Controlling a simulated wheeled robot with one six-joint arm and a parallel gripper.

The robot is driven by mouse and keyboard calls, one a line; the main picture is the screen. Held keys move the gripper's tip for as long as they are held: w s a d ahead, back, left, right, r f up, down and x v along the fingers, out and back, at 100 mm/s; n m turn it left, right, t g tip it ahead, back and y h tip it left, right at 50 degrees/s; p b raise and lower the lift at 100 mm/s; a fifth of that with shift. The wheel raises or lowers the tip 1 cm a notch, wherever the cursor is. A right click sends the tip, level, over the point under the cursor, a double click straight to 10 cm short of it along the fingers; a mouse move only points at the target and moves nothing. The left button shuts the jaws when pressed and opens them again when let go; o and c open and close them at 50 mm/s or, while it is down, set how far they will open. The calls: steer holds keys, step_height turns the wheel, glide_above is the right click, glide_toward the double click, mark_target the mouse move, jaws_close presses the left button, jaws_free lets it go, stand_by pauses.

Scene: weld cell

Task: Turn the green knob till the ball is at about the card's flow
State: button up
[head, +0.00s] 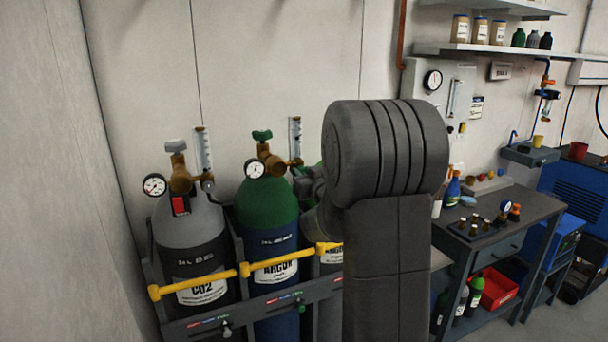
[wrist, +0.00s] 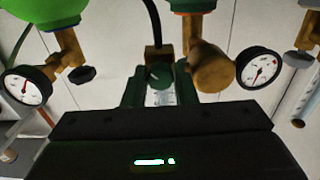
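The green knob (wrist: 157,76) is in the wrist view, between the two dark green-tinted fingers of my gripper (wrist: 160,88). The fingers flank it closely; whether they press on it is unclear. A pale flow tube (wrist: 162,98) shows just below it, mostly cut off by my gripper's body. In the head view my gripper (head: 309,186) is beside the argon cylinder (head: 268,205), under its flow tube (head: 295,138), partly behind my arm. The knob is hidden there. The ball and its level cannot be made out. A small card (head: 477,107) hangs on the wall, its writing unreadable.
A grey CO2 cylinder (head: 190,222) with gauge and flow tube (head: 203,150) stands left, and a third cylinder (head: 330,262) is partly behind my arm. A yellow bar (head: 222,277) crosses them. Brass regulators and gauges (wrist: 259,68) crowd my gripper. A workbench (head: 480,225) stands right.

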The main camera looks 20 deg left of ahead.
steer(key=shift+f+b, duration=0.15)
steer(key=shift+b, duration=0.5)
steer(key=n+b, duration=0.6)
steer(key=b, duration=0.1)
stand_by(0.3)
steer(key=o, duration=0.7)
steer(key=shift+d, duration=0.1)
